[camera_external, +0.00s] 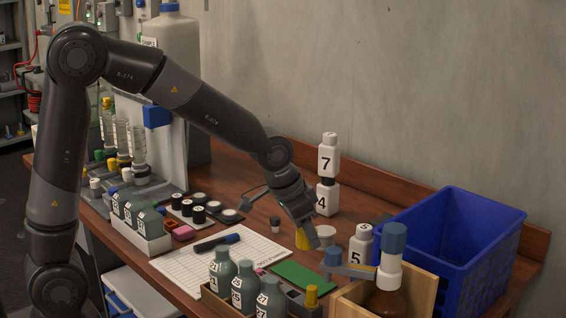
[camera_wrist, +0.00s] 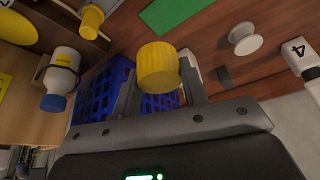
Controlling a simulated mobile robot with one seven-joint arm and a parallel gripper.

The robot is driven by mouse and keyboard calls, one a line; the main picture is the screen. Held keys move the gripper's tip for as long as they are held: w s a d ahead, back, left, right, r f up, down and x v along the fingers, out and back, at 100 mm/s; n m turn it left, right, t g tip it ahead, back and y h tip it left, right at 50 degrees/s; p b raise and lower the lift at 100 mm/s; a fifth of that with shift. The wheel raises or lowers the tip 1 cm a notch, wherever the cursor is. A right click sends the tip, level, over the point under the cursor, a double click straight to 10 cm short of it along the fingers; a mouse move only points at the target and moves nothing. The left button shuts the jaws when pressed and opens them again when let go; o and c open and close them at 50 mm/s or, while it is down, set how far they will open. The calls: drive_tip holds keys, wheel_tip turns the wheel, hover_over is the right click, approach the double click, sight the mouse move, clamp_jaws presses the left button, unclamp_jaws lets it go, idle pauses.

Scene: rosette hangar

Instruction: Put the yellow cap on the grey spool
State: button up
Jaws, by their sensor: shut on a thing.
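The ribbed yellow cap (camera_wrist: 157,66) is held between the two fingers of my gripper (camera_wrist: 160,88) in the wrist view. It also shows as a yellow patch (camera_external: 302,239) under the fingers in the external view. My gripper (camera_external: 308,230) is shut on the cap and points down over the table. The pale grey spool (camera_wrist: 244,38) stands on the table, apart from the cap, to its right in the wrist view. In the external view the spool (camera_external: 326,235) is just right of the fingers. Whether the cap touches the table is unclear.
White bottles marked 7 (camera_external: 328,158) and 4 (camera_external: 327,198) are stacked behind the spool. Bottle 5 (camera_external: 361,245) and a blue crate (camera_external: 455,245) stand right. A green mat (camera_external: 303,276) lies in front.

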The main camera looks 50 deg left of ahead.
drive_tip(key=w+a+r, duration=0.2)
drive_tip(key=w+r, duration=0.1)
drive_tip(key=w, duration=0.9)
hover_over(330, 230)
drive_tip(key=s, duration=0.2)
drive_tip(key=f, duration=0.6)
drive_tip(key=shift+w+a+f, duration=0.1)
drive_tip(key=shift+w+f, duration=0.15)
drive_tip(key=shift+f, duration=0.1)
drive_tip(key=shift+w+a+f, duration=0.15)
drive_tip(key=shift+a+f, duration=0.1)
drive_tip(key=shift+f, duration=1.9)
drive_tip(key=shift+f, duration=0.1)
drive_tip(key=o, duration=0.9)
